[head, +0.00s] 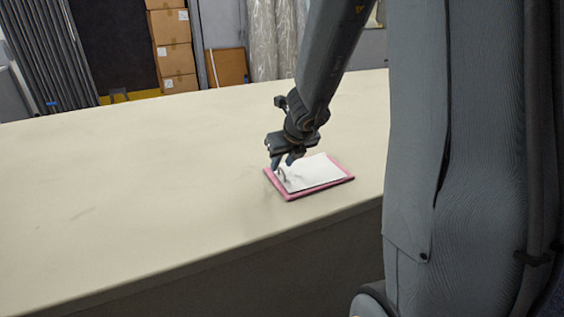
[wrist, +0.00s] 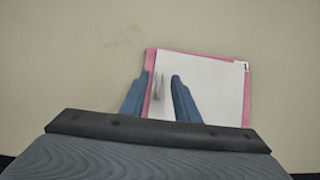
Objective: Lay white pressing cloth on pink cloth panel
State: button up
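The white pressing cloth (head: 315,172) lies flat on the pink cloth panel (head: 322,187). Pink shows along its left, front and right edges in the head view. In the wrist view the white cloth (wrist: 215,88) covers most of the pink panel (wrist: 190,54), with pink showing at the left, top and right. My gripper (head: 282,164) is just above the cloth's left part. In the wrist view its fingers (wrist: 160,77) are apart, with a small grey mark or fold of the cloth between them. I cannot tell whether the fingertips touch the cloth.
The long cream table (head: 130,180) is clear to the left of the panel. Its front edge runs close in front of the panel. Stacked cardboard boxes (head: 172,45) stand beyond the table, well away from my arm.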

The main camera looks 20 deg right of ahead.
jog(key=p+v, duration=0.4)
jog(key=v, duration=0.3)
jog(key=s+a+f+n+g+y, duration=0.2)
jog(key=s+a+n, duration=0.6)
jog(key=n, duration=1.1)
jog(key=s+n+g+h, duration=0.1)
jog(key=s+n+g, duration=0.2)
jog(key=s+n, duration=0.6)
jog(key=f+n, duration=0.1)
jog(key=n, duration=0.6)
jog(key=shift+s+n+h, duration=0.3)
jog(key=shift+s+h, duration=0.1)
jog(key=shift+a, duration=0.1)
